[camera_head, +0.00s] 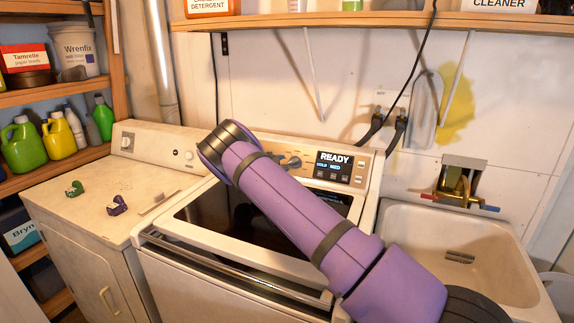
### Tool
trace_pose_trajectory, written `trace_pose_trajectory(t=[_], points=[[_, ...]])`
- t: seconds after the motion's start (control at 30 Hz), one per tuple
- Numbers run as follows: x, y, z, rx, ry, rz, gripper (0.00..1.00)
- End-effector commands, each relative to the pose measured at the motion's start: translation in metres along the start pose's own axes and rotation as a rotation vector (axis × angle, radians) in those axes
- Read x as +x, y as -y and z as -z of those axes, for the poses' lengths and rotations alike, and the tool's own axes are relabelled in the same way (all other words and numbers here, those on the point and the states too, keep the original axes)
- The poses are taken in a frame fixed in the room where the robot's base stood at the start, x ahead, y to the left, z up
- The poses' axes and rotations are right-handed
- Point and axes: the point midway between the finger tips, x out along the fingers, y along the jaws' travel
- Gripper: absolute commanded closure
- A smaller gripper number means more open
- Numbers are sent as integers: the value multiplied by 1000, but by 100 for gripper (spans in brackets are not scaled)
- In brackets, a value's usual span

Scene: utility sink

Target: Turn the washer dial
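The washer (165,257) stands in the middle with a dark glass lid and a back control panel. Its lit display (330,167) reads READY. A dark grey dial (292,162) shows on the panel left of the display, just past the upper edge of my purple arm. The arm crosses in front of the washer from lower right to upper left and bends at a dark joint near the panel's left end. It hides part of the panel and lid. My gripper cannot be made out, so its distance from the dial is not visible.
Left of the washer is a cream machine (70,228) with knobs and small green and purple items on top. A shelf (60,170) with bottles stands far left. A utility sink (395,223) with a faucet (462,183) is right. A shelf (370,19) runs above the panel.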

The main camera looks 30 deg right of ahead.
Motion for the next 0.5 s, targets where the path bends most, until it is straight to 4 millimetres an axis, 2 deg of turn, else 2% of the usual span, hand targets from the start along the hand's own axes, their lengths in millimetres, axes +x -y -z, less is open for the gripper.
trace_pose_trajectory(t=[0.03,0.2,0.33,0.5], points=[[-12,-1,0,0,-3,-2,57],[-43,0,0,0,-2,-1,57],[-60,0,0,0,0,-1,57],[-71,0,-1,0,1,0,57]])
